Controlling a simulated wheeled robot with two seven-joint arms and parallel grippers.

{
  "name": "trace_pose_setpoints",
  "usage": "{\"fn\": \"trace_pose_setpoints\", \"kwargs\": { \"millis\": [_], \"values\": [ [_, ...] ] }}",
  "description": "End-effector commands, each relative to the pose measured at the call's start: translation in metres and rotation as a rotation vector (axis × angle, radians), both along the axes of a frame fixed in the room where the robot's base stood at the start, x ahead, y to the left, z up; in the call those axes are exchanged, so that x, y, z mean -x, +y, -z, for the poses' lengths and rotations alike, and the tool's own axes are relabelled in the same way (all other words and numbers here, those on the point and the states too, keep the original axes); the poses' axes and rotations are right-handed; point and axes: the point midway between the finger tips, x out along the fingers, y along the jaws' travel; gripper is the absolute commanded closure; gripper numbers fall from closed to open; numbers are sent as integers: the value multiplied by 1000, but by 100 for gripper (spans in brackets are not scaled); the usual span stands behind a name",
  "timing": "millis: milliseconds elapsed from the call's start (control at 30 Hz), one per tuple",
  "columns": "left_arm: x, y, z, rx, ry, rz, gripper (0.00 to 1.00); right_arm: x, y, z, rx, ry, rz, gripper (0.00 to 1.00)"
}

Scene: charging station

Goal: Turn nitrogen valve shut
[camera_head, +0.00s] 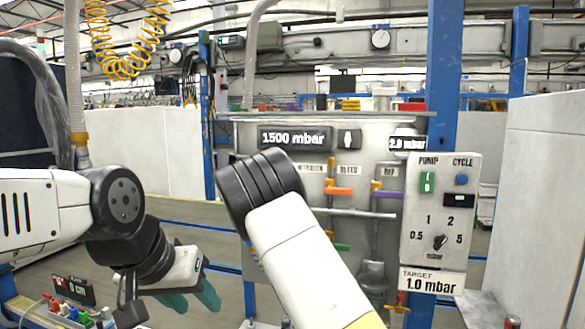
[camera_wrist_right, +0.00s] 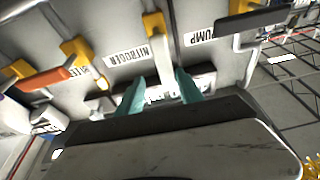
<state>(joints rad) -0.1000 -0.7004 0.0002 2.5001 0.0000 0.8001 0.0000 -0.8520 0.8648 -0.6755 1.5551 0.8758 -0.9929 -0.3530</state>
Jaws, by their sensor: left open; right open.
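In the right wrist view, the nitrogen label (camera_wrist_right: 128,57) is upside down beside a yellow valve stem (camera_wrist_right: 157,35). In the head view, my right arm covers that valve and the right gripper; part of the nitrogen label (camera_head: 310,168) shows beside the arm. My left gripper (camera_head: 190,299) is open and empty at lower left, away from the panel.
The bleed valve's orange handle (camera_head: 338,190) and a purple handle (camera_head: 387,194) are right of my right arm. A black handle (camera_wrist_right: 240,25) is near the pump label (camera_wrist_right: 205,37). A control box (camera_head: 438,210) is mounted at right. The display (camera_head: 295,138) reads 1500 mbar.

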Motion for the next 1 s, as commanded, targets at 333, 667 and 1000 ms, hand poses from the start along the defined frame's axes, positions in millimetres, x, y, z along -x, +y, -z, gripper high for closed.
{"fn": "trace_pose_setpoints", "kwargs": {
  "millis": [333, 667, 1000],
  "values": [
    [0, 0, 0, 0, 0, 0, 56, -13, 15, -11, 51, -83, 25, 56],
    [0, 0, 0, 0, 0, 0, 56, -56, 1, -29, 50, -80, 24, 56],
    [0, 0, 0, 0, 0, 0, 56, -64, -2, -33, 49, -79, 22, 56]
  ]
}}
